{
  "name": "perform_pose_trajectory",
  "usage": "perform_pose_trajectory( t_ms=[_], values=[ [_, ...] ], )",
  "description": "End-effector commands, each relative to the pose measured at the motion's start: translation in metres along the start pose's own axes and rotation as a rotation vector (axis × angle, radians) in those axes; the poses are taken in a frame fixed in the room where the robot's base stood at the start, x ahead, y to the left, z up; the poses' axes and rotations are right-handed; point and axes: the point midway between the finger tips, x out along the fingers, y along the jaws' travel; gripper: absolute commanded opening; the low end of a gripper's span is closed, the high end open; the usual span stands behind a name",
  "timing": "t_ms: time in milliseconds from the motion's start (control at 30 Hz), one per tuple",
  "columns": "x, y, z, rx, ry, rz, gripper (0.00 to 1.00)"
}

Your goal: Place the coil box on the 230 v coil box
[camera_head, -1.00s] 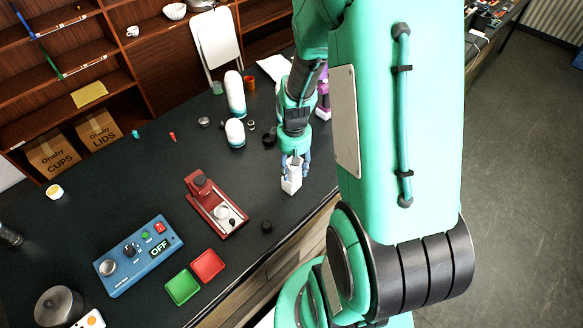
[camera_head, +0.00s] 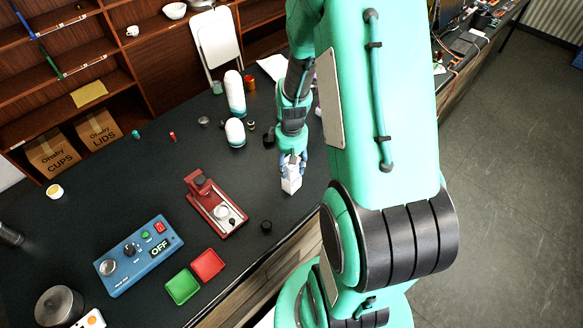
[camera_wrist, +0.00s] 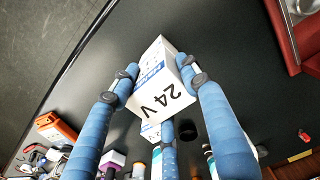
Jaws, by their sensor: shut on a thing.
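A white box with blue print and "24 V" on one face (camera_wrist: 165,92) is in my gripper (camera_wrist: 158,78), between its blue fingers, in the wrist view. In the head view the white box (camera_head: 291,183) shows under my gripper (camera_head: 291,162), over the dark table near its front edge. My gripper is shut on this box. A second white, blue-printed piece (camera_wrist: 151,131) shows just behind the held box in the wrist view. It is mostly hidden, and I cannot tell whether it is the 230 V coil box or whether the two touch.
A red device (camera_head: 216,205) stands left of the held box, with a small black knob-like piece (camera_head: 266,227) nearby. A blue control box reading OFF (camera_head: 140,255) and green (camera_head: 182,287) and red (camera_head: 208,265) trays lie farther left. White-and-teal bottles (camera_head: 235,132) stand behind.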

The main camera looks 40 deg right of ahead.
Motion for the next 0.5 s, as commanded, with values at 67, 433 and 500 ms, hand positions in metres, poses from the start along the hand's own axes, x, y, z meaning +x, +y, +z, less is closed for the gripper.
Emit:
perform_pose_trajectory(
  t_ms=[67, 433, 500],
  values=[
    [0.0059, 0.0001, -0.0001, 0.0, 0.0, 0.0, 0.13],
    [0.0084, 0.0002, -0.0004, 0.0, 0.001, 0.001, 0.13],
    [0.0102, 0.0002, -0.0004, 0.0, 0.001, 0.001, 0.13]
  ],
)
